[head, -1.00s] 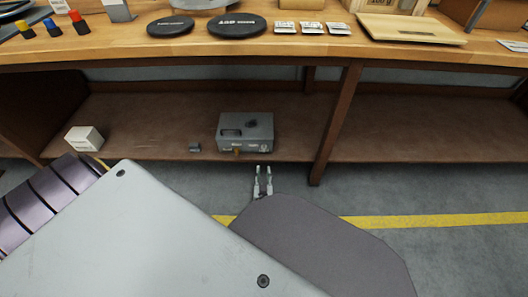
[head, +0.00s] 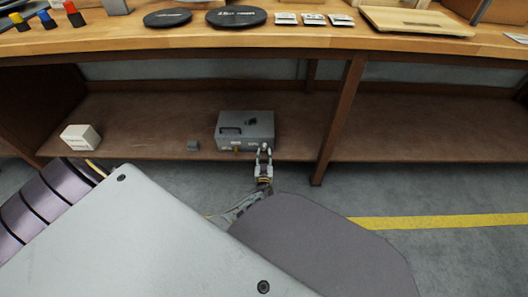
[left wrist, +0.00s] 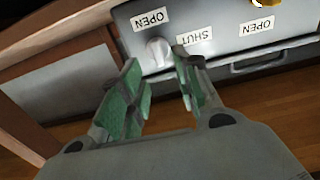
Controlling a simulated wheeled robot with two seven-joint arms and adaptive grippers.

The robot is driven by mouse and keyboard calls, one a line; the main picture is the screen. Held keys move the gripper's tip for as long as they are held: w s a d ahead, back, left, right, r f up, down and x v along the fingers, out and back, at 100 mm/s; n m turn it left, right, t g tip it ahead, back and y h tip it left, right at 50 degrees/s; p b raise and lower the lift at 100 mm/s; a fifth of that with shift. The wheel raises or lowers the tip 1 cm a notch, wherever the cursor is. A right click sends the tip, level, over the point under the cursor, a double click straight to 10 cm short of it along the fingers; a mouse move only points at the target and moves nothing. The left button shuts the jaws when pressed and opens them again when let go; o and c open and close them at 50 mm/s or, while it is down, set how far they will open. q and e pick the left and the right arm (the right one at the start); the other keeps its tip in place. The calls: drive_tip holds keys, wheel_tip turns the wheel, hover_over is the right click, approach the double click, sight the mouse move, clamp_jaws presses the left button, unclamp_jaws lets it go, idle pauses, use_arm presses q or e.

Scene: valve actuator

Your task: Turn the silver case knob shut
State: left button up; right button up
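A grey case (head: 232,133) sits on the lower shelf, and its front face (left wrist: 215,25) fills the top of the left wrist view. A silver knob (left wrist: 158,52) is on that face, near an "OPEN" label and a "SHUT" label. A brass-coloured knob (left wrist: 262,3) is partly cut off at the top edge. My left gripper (head: 264,148) is at the front of the case; its fingers (left wrist: 155,57) are open with the silver knob between and just beyond their tips. Contact cannot be told. In the head view my gripper hides the silver knob. My right gripper is not in view.
The wooden shelf (head: 150,112) also holds a white box (head: 80,137) and a small grey block (head: 193,145). A shelf upright (head: 338,120) stands right of the case. The worktop (head: 200,44) overhangs above.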

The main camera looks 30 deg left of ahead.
sight(264, 147)
use_arm(q)
drive_tip(key=shift+b+x, duration=0.85)
drive_tip(key=shift+x, duration=1.15)
drive_tip(key=shift+c, duration=0.5)
clamp_jaws()
